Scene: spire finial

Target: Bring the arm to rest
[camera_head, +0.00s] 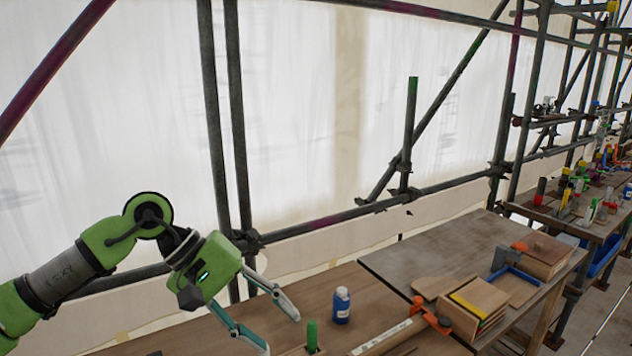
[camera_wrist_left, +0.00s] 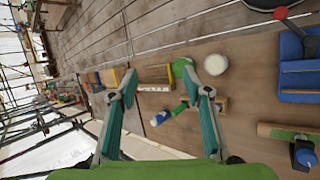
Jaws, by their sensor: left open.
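My left arm comes in from the left in the head view. Its gripper (camera_head: 281,333) is open, with its two fingers spread apart and pointing down to the right over the near workbench (camera_head: 372,290). Nothing is between the fingers in the head view. The wrist view also shows the open left gripper (camera_wrist_left: 157,85), with bench items beyond the fingertips and none held. My right gripper is in neither view.
A blue bottle (camera_head: 341,308) stands right of the gripper, and a green-handled tool (camera_head: 312,336) is just below. An orange clamp (camera_head: 430,316) and wooden blocks (camera_head: 474,308) lie further right. Scaffold poles (camera_head: 216,130) rise behind the arm. The grey board (camera_head: 440,258) has clear room.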

